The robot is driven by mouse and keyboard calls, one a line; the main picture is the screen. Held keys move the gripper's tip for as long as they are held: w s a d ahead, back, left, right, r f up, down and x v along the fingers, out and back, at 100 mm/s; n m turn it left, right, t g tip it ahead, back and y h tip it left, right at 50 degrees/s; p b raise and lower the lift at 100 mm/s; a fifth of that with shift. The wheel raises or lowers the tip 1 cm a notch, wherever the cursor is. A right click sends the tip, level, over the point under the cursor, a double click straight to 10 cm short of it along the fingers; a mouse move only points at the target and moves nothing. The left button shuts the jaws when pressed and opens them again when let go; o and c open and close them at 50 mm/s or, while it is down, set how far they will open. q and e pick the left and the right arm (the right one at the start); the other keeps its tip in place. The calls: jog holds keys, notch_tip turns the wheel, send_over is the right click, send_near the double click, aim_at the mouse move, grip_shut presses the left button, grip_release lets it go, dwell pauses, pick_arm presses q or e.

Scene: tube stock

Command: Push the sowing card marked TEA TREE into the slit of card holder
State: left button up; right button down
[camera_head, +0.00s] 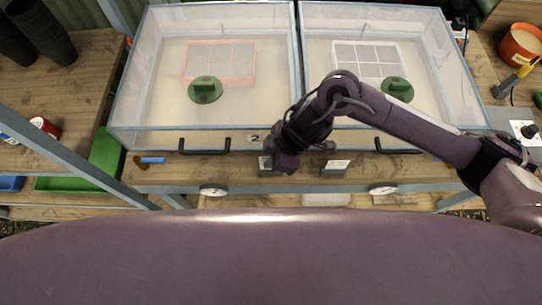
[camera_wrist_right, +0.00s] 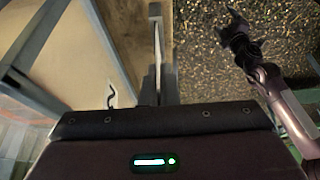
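My right gripper (camera_head: 285,163) is low over the front edge of the wooden bench, pointing down. My wrist hides its fingertips. A small grey card holder (camera_head: 266,170) is just left of it and partly hidden. Another card holder (camera_head: 334,173) stands to the right, with a pale marked card (camera_head: 338,164) at it; the writing is too small to read.
Two clear-walled boxes, a left one (camera_head: 140,132) and a right one (camera_head: 462,118), stand behind the holders, with black handles (camera_head: 204,150) jutting forward. Dials (camera_head: 213,190) sit on the bench front. A blue piece (camera_head: 152,160) lies left.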

jog(key=shift+f, duration=0.5)
dwell(0.7)
jog(key=c, duration=2.2)
grip_release()
jog(key=shift+f+b, duration=0.4)
jog(key=shift+f, duration=0.25)
jog(key=c, duration=0.6)
grip_release()
jog(key=shift+r, duration=0.15)
jog(key=shift+r+p, duration=1.1)
jog(key=shift+p, duration=0.25)
notch_tip(320, 180, up, 6)
jog(key=p, duration=0.6)
jog(key=shift+f, duration=0.15)
